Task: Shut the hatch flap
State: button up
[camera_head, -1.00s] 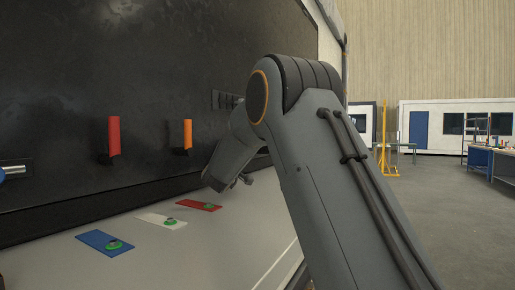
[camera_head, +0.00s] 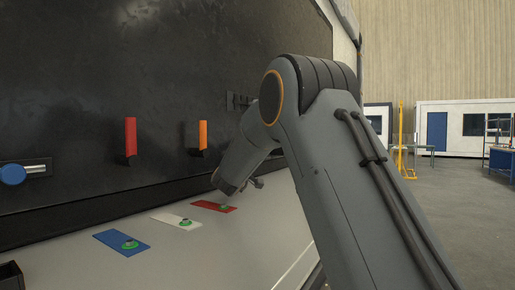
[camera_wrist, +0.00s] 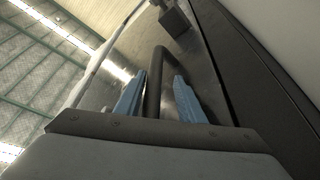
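My gripper (camera_head: 252,184) hangs low in front of the dark upright panel (camera_head: 80,90), above the pale ledge (camera_head: 190,265). In the wrist view my gripper (camera_wrist: 158,80) has its two blue fingers apart, with a dark bar (camera_wrist: 153,92) running between them. The bar curves over at its far end, like a handle; I cannot tell whether the fingers touch it. The fingers are not closed on it. I cannot tell for sure which surface is the hatch flap; my arm hides part of the panel's right side.
A red handle (camera_head: 130,137) and an orange handle (camera_head: 203,136) stick out of the panel; a blue knob (camera_head: 13,174) is at left. Blue (camera_head: 110,238), white (camera_head: 165,217) and red (camera_head: 205,204) plates with green pieces lie on the ledge. Open floor (camera_head: 450,235) is at right.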

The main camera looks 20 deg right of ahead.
jog(key=b+v, duration=0.1)
jog(key=v, duration=0.4)
jog(key=shift+s+a, duration=0.25)
jog(key=shift+a, duration=0.15)
jog(key=shift+s+f, duration=0.1)
jog(key=shift+s, duration=0.5)
